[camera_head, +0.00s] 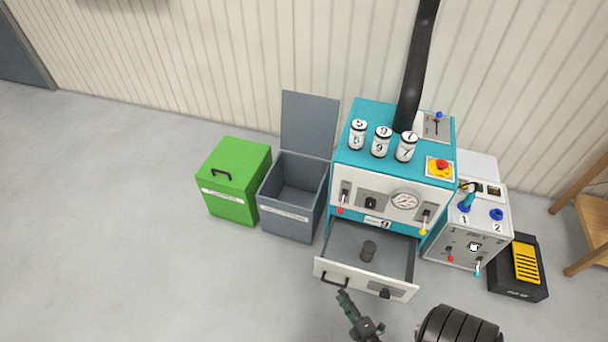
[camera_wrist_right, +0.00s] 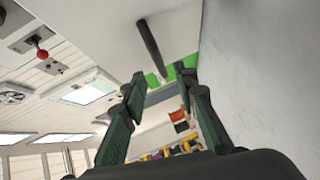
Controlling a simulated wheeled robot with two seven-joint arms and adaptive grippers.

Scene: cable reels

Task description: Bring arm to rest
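My right gripper (camera_head: 343,295) is low in the middle of the head view, in front of the open drawer's front panel. My left gripper is not in view.
A teal machine (camera_head: 345,161) with numbered canisters has its lower drawer (camera_head: 335,272) pulled out, a dark cylinder (camera_head: 368,251) inside. An open grey bin (camera_head: 290,222), closed green bin (camera_head: 229,203), white unit (camera_head: 457,243) and black box (camera_head: 519,292) flank it. Floor at left is clear.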

